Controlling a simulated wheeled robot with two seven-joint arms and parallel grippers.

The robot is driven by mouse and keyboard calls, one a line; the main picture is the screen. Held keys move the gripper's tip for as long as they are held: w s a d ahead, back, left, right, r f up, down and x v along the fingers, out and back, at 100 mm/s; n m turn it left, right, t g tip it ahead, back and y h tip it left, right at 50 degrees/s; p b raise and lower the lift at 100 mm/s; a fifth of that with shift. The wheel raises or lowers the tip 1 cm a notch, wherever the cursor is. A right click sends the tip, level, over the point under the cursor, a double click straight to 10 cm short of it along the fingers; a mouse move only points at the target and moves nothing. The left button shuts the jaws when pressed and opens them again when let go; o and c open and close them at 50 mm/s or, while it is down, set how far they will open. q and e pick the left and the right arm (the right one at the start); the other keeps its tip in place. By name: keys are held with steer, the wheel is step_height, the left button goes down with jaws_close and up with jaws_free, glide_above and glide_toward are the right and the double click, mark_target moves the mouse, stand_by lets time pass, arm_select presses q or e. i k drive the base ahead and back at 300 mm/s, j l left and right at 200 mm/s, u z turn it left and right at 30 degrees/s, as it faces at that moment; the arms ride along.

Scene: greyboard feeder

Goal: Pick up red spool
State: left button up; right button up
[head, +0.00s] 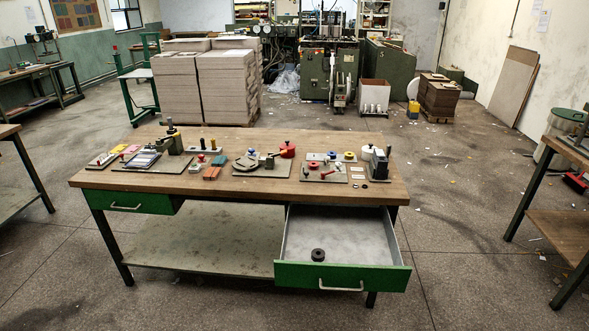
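A small red spool (313,165) appears to sit on a grey board (312,177) at the right part of the wooden workbench (225,186). Neither of my grippers shows in the head view.
The right green drawer (342,275) is pulled out, with a black round piece (318,255) inside. The left drawer (128,202) looks closed. Several boards with small tools crowd the bench top. Stacked greyboard (228,88) stands behind. The floor in front is clear.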

mark_target(313, 166)
steer(key=l+u, duration=0.2)
steer(key=u, duration=0.2)
steer(key=i+l+u, duration=0.1)
steer(key=l+u, duration=0.4)
steer(key=u, duration=0.3)
steer(key=k+l, duration=0.1)
steer(key=l, duration=1.55)
steer(key=k+l, duration=0.15)
steer(key=l, duration=0.7)
steer(key=k+l, duration=0.1)
steer(key=l, duration=0.7)
